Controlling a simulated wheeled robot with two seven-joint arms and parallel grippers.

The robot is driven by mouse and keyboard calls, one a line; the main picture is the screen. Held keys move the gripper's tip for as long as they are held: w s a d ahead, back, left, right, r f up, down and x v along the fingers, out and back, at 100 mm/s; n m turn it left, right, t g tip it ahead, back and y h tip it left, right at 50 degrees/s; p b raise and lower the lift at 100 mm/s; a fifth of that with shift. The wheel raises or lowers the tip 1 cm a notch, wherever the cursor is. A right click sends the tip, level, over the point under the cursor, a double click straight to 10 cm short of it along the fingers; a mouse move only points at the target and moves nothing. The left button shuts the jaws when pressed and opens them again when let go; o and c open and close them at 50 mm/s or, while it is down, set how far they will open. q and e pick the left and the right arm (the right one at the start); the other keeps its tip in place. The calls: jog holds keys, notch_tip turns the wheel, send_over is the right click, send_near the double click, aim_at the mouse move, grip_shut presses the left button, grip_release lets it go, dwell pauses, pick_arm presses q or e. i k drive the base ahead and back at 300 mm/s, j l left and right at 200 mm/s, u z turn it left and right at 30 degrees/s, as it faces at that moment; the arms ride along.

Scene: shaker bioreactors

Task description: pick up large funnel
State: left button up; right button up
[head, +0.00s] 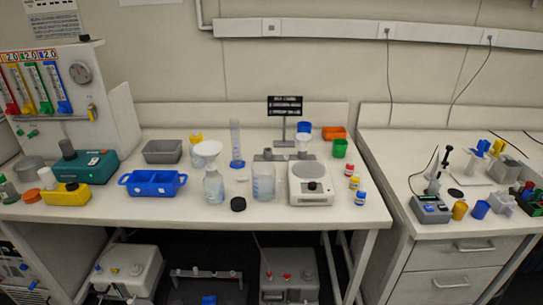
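A wide white funnel (207,149) is on the left bench, left of its middle. Its broad mouth faces up. A clear bottle (214,187) stands just in front of and below it; I cannot tell whether the funnel's stem rests in this bottle or in something behind it. A smaller white funnel-like piece (303,142) is farther right, by the stand with the black sign. Neither of my grippers is in view.
A blue bin (153,183) and a grey tray (163,151) are left of the funnel. A tall cylinder (236,145), a beaker (263,182), a black cap (238,204) and a balance (311,185) are to its right. The bench's front strip is mostly clear.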

aim_at(209, 150)
jog(key=i+j+z, duration=0.1)
jog(key=j, duration=0.55)
jog(key=i+j+z, duration=0.15)
jog(key=j, duration=0.55)
jog(key=i+j+z, duration=0.1)
jog(key=j, duration=0.6)
